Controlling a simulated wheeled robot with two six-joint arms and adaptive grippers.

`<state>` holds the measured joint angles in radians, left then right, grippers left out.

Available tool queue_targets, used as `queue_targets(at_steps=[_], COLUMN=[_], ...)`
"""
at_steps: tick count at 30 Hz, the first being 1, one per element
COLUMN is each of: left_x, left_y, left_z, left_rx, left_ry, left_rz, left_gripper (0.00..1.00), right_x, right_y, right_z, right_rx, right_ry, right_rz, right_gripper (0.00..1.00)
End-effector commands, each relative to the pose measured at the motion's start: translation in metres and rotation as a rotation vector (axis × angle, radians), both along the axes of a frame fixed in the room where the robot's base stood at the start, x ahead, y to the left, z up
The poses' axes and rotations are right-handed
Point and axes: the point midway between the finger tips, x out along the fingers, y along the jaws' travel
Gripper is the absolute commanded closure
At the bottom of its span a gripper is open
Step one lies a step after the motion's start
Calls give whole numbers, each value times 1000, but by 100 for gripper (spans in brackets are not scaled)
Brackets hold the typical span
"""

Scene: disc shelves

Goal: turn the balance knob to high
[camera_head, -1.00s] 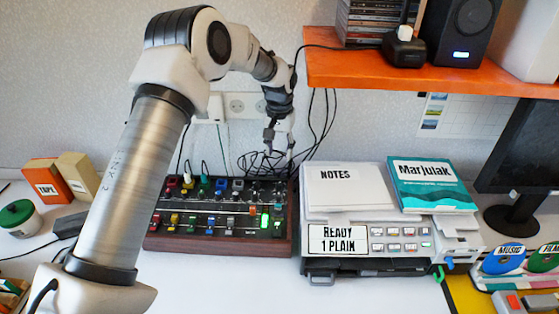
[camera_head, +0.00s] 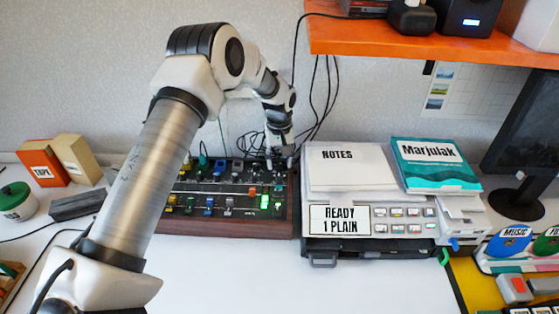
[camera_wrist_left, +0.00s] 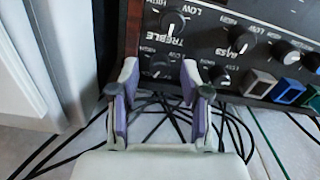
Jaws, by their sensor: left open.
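The mixer (camera_head: 225,228) is a dark panel with a wooden frame, coloured sliders and a row of knobs along its back. My left gripper (camera_head: 280,162) is over the mixer's back right corner, pointing down. In the left wrist view the open gripper (camera_wrist_left: 160,78) has its two purple-padded fingers on either side of a small dark knob (camera_wrist_left: 160,69). I cannot tell whether they touch it. A knob with a white pointer (camera_wrist_left: 173,21) lies beyond, near the printed word TREBLE; another is near BASS (camera_wrist_left: 242,36). No balance label is readable. My right gripper is out of view.
A printer (camera_head: 370,222) with papers and a teal Marjulak book (camera_head: 437,163) stands close to the mixer's right. Loose black cables (camera_wrist_left: 235,122) lie behind the mixer. An orange shelf (camera_head: 420,45) hangs above right. The white desk in front is clear.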

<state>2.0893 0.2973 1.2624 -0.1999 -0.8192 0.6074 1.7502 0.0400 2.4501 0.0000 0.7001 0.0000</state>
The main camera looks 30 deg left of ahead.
Motion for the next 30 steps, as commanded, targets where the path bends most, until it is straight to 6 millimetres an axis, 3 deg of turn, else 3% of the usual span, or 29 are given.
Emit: queue_targets(at_steps=[8,12,20,30], left_x=[0,0,0,0], left_y=[0,0,0,-1], left_z=[-5,-5,-4,-5], left_rx=[1,1,1,0], left_ry=[-2,-2,-1,0], left_rz=[-2,-2,-29,-398], left_gripper=[54,100,100,100], right_x=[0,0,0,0], right_y=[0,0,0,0], right_z=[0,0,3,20], right_rx=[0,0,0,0], right_ry=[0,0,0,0], right_rz=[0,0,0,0], right_gripper=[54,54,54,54])
